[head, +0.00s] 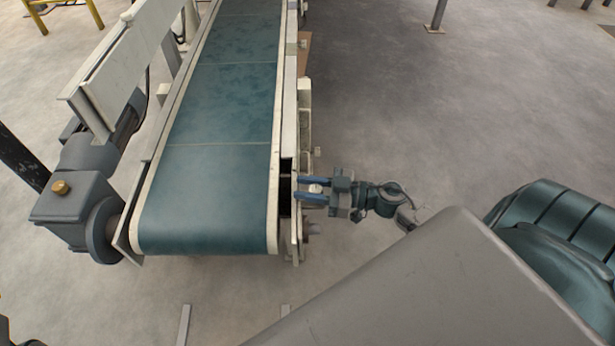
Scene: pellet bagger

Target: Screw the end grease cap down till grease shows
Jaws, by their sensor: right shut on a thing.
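My right gripper (308,190) reaches in from the right at the conveyor's right side, near its front end. Its two blue fingers point left toward the side frame and are shut on a small pale piece (315,188) that shows between them. This piece appears to be the end grease cap; it is small and partly covered by the fingers, so its thread and any grease cannot be made out. My left gripper is not in view.
The conveyor's teal belt (213,190) runs away from me between pale side rails. A grey gearbox (75,205) with a brass plug (61,187) stands at its front left. A stub (313,228) sticks out just below my right gripper. The floor (420,110) to the right is open.

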